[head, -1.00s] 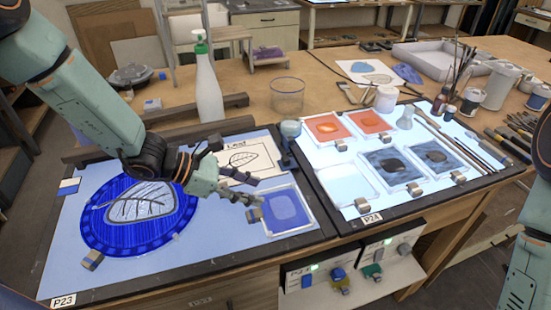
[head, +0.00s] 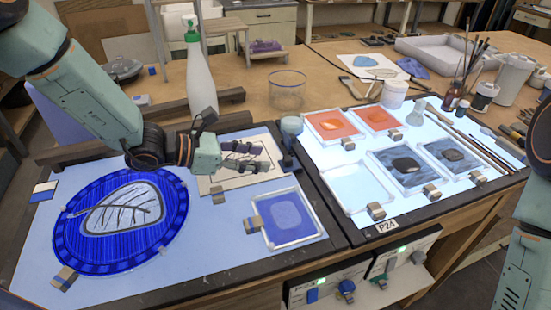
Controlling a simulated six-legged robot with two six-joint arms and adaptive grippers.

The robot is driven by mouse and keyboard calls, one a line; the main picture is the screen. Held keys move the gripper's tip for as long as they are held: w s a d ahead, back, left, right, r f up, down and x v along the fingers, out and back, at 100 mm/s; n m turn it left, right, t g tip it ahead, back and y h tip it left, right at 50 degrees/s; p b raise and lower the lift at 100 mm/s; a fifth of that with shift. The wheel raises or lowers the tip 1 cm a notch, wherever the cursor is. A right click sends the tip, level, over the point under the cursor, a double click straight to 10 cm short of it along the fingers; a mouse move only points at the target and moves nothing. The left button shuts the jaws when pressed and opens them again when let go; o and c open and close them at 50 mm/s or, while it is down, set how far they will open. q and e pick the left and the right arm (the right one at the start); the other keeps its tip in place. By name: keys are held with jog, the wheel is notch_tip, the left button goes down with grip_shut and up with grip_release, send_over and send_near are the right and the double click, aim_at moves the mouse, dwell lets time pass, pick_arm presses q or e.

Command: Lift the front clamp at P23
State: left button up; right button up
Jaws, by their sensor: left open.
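A small grey and tan clamp with a blue part (head: 64,278) sits at the front left rim of the round blue glass (head: 66,245), on the left light panel (head: 190,262). Another clamp (head: 253,222) is at the left edge of the small framed blue glass (head: 287,212). My left gripper (head: 262,157) is open and empty over the drawing, well to the right of and behind the front left clamp. Of my right arm only links show at the right edge; its gripper is out of view.
The right light panel (head: 345,205), labelled P24, holds orange and grey-blue framed glasses with clamps. A white bottle with a green top (head: 200,85) and a clear beaker (head: 287,92) stand behind. The front middle of the left panel is bare.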

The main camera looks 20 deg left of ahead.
aim_at(284, 161)
pick_arm(q)
jog(key=x, duration=0.5)
jog(key=shift+w+f, duration=0.1)
jog(key=shift+w, duration=0.05)
jog(key=shift+d, duration=0.35)
jog(key=shift+w+f, duration=0.25)
jog(key=shift+w, duration=0.1)
jog(key=shift+s+r, duration=0.2)
jog(key=shift+s, duration=0.05)
jog(key=c, duration=0.5)
jog(key=shift+w+f, duration=0.1)
jog(key=c, duration=0.4)
grip_shut()
